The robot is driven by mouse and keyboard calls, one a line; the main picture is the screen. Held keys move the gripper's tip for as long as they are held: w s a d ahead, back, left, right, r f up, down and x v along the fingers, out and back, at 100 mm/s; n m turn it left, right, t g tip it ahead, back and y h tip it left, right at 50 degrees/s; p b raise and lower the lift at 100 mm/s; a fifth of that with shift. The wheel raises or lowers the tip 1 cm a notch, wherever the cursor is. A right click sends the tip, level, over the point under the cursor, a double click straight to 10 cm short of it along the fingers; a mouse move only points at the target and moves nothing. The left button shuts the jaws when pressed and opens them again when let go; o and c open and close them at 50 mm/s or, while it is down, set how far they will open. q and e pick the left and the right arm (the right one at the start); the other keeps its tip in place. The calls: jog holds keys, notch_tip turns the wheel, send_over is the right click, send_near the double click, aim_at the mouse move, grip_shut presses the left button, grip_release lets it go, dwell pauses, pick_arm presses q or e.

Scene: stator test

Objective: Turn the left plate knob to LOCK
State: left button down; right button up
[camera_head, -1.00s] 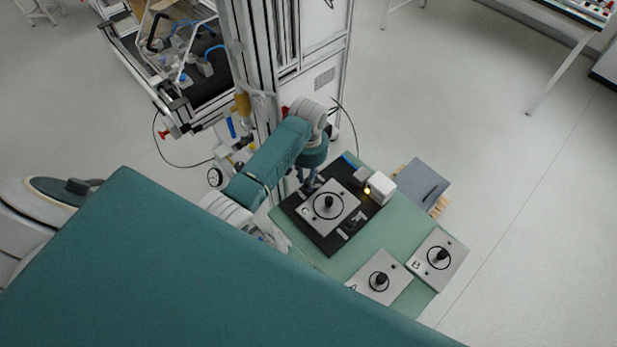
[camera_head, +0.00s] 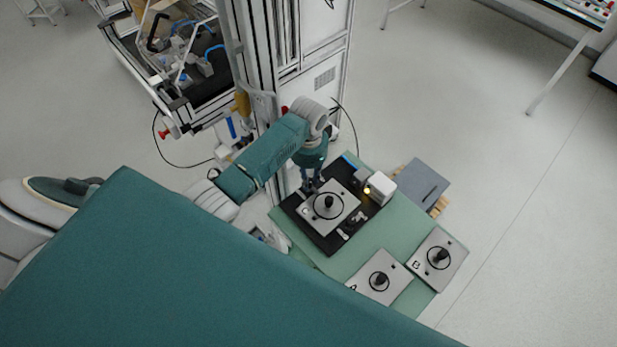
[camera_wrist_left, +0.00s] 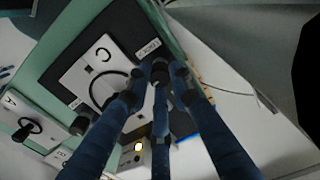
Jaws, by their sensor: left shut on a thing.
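The black base plate (camera_head: 331,246) lies on the green table, with a grey square plate (camera_head: 345,217) marked C on it. The left plate knob (camera_wrist_left: 160,66) is dark and sits at the edge of the black plate, beside a white LOCK label (camera_wrist_left: 148,50). My left gripper (camera_head: 311,184) points down at the knob, beside the grey plate. In the wrist view its blue fingers (camera_wrist_left: 159,80) are shut on the knob and hide much of it. I cannot tell which way the knob points. My right gripper is not in view.
A second black knob (camera_head: 355,221) is on the base plate's right side. A white cube (camera_head: 381,186) with a lit yellow lamp stands behind it. Two more grey plates (camera_head: 365,289) (camera_head: 455,265) with black handles lie at the front right. A frame column (camera_head: 262,45) rises behind my left arm.

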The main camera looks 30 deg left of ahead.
pick_arm(q)
jog(key=shift+w, duration=0.1)
dwell(0.4)
jog(key=c, duration=1.5)
grip_release()
jog(key=shift+c, duration=0.2)
notch_tip(320, 180, up, 12)
